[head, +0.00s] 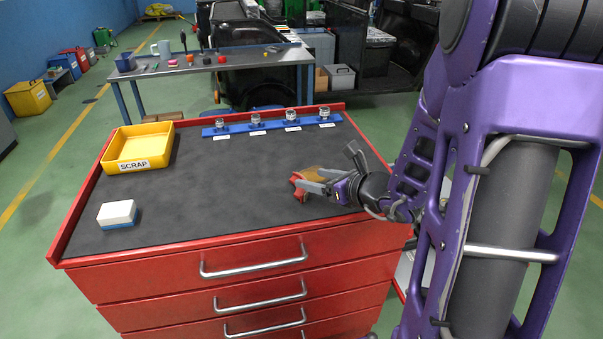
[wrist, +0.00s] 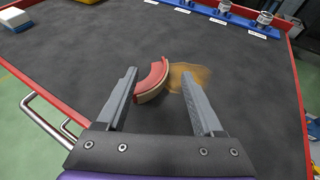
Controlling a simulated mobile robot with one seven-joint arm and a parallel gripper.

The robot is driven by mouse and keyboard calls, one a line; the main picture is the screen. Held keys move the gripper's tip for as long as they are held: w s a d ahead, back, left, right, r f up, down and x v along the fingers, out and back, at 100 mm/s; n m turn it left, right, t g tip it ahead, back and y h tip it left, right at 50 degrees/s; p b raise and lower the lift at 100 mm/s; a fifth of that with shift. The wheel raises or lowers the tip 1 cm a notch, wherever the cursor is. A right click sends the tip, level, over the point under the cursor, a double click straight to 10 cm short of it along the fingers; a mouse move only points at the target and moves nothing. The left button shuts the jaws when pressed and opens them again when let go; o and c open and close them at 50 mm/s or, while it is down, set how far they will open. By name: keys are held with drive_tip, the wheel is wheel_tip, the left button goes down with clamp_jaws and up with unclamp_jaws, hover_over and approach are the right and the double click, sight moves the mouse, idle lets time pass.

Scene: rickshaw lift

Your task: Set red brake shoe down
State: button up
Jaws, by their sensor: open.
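The red brake shoe (wrist: 150,82), a curved piece with a tan edge, rests on the dark mat of the red cabinet (head: 225,185), or very close to it. In the wrist view it lies between my gripper's (wrist: 160,74) two grey fingers, nearer the left one, with a gap visible to the right finger. In the head view my gripper (head: 308,180) is open over the right part of the mat, and the red shoe (head: 297,189) shows at its fingertips, partly hidden by them. Whether the left finger touches the shoe is unclear.
A tan patch (wrist: 188,76) lies beside the shoe, partly behind the right finger. A yellow SCRAP bin (head: 140,149) stands back left, a white-and-blue block (head: 117,214) front left. A blue rail (head: 272,126) with several clear-topped pieces runs along the back. The middle mat is clear.

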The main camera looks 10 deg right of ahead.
drive_tip(key=v, duration=0.4)
drive_tip(key=shift+s+r, duration=0.1)
drive_tip(key=shift+s, duration=0.05)
